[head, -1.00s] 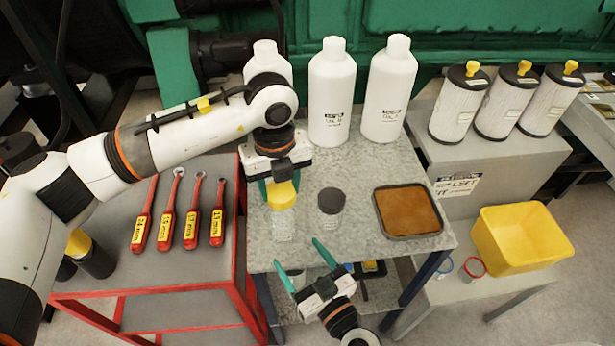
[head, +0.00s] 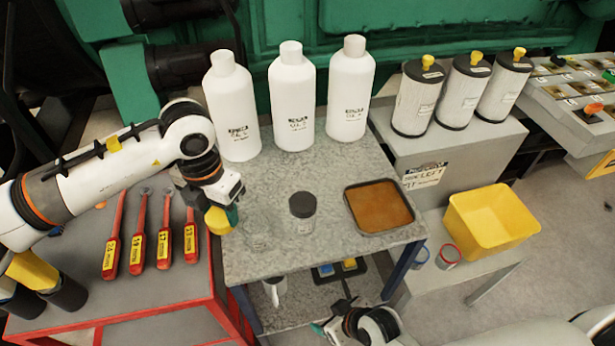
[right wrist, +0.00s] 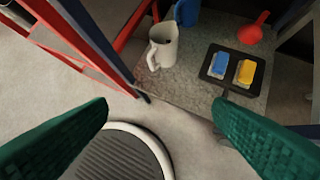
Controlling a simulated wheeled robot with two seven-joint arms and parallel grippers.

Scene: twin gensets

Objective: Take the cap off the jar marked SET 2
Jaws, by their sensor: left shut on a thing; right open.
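A clear glass jar (head: 257,232) stands open-topped on the grey metal table, its marking not legible. My left gripper (head: 222,212) is shut on a yellow cap (head: 219,221), up and to the left of that jar, apart from it, near the table's left edge. A second jar (head: 303,213) with a dark cap stands to its right; its label is too small to read. My right gripper (head: 322,327) is low in front of the table. In the right wrist view its green fingers (right wrist: 160,122) are wide apart with nothing between them.
A tray (head: 412,226) with a brown surface lies at the table's right. Several white bottles (head: 292,100) stand behind. Red-handled wrenches (head: 165,235) lie on the red-framed bench at left. A white jug (right wrist: 163,45) and a black tray (right wrist: 217,80) are on the lower shelf.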

